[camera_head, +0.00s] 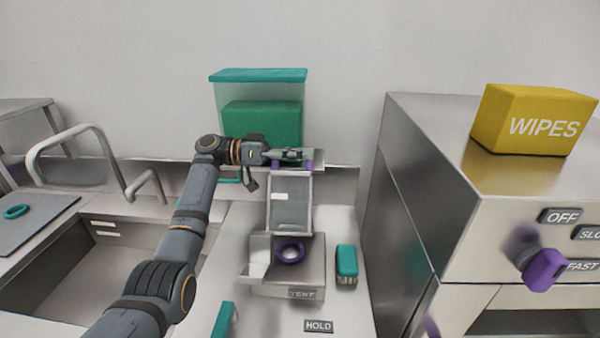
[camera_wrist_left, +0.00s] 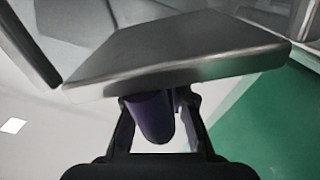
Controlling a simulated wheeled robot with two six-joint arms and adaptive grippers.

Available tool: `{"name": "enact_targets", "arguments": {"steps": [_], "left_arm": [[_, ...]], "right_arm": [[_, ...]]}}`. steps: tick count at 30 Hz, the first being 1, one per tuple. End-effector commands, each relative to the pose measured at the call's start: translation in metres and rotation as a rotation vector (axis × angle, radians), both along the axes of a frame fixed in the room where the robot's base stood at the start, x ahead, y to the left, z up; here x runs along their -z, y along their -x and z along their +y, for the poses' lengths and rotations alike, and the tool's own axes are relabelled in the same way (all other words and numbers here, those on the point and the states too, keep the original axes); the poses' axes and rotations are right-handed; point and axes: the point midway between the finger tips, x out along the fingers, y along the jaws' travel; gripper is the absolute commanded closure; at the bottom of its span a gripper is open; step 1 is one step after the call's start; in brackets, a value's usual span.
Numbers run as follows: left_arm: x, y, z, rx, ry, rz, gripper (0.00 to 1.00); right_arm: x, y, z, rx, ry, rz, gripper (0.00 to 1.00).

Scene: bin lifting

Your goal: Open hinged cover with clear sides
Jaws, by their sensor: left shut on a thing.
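The hinged cover (camera_head: 290,204) is a grey panel standing raised at the back of a small metal box (camera_head: 288,292) marked VENT. The box is open at the top and a purple ring (camera_head: 290,252) shows inside it. My left gripper (camera_head: 289,155) is at the upper edge of the cover. In the left wrist view, its fingers (camera_wrist_left: 158,128) are shut around a purple handle (camera_wrist_left: 150,112) below the cover's metal edge (camera_wrist_left: 175,62). Part of the handle also shows at the cover's top in the head view. My right gripper is not in view.
A clear bin with a teal lid (camera_head: 258,75) stands close behind my left gripper. A teal brush (camera_head: 346,262) lies right of the box. A sink (camera_head: 90,240) is at left. A metal cabinet (camera_head: 408,190) with a purple knob (camera_head: 543,270) and yellow WIPES box (camera_head: 530,118) stands at right.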

Motion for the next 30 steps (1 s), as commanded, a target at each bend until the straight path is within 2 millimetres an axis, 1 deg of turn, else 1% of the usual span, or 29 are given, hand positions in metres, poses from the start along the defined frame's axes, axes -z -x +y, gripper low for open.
{"name": "enact_targets", "arguments": {"steps": [1,6,19,20,24,30], "left_arm": [[0.0014,-0.0039,0.0001,-0.002,0.002,0.012,1.00],[0.0004,-0.0109,0.0002,-0.002,0.002,0.046,1.00],[0.0001,-0.0126,0.0003,-0.002,0.000,0.055,1.00],[0.0002,-0.0126,0.0003,-0.002,0.000,0.055,0.78],[0.0004,-0.0125,0.0003,-0.001,0.000,0.056,0.59],[0.0006,-0.0124,0.0003,-0.001,0.000,0.056,0.59]], "right_arm": [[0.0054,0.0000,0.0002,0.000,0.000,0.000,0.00],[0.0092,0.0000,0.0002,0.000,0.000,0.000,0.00],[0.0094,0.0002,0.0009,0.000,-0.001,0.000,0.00],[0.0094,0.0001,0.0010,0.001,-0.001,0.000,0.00],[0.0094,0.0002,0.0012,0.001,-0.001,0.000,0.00],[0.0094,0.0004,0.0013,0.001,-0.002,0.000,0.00]]}}
